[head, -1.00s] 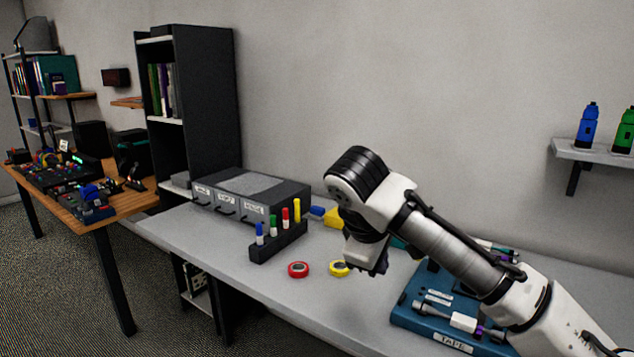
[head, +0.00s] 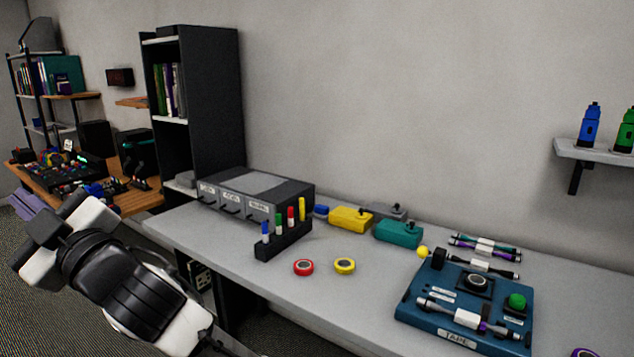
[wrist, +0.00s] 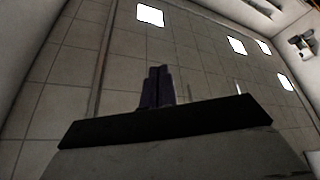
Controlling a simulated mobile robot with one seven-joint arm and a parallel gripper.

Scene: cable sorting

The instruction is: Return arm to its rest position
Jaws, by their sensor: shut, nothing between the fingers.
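My arm is folded up at the lower left of the head view, left of the grey table (head: 225,245). My gripper (head: 24,203) points away to the left edge, its purplish fingers over the floor and near the wooden desk. In the wrist view my gripper (wrist: 159,70) shows its two dark fingers pressed together and empty. Behind them is a tiled ceiling (wrist: 120,70) with several bright light panels.
On the grey table are a drawer unit (head: 255,195), a marker holder (head: 283,243), red tape (head: 303,267), yellow tape (head: 344,266) and a blue tape station (head: 415,310). A wooden desk (head: 135,200) with electronics stands at the left. The air above the table is clear.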

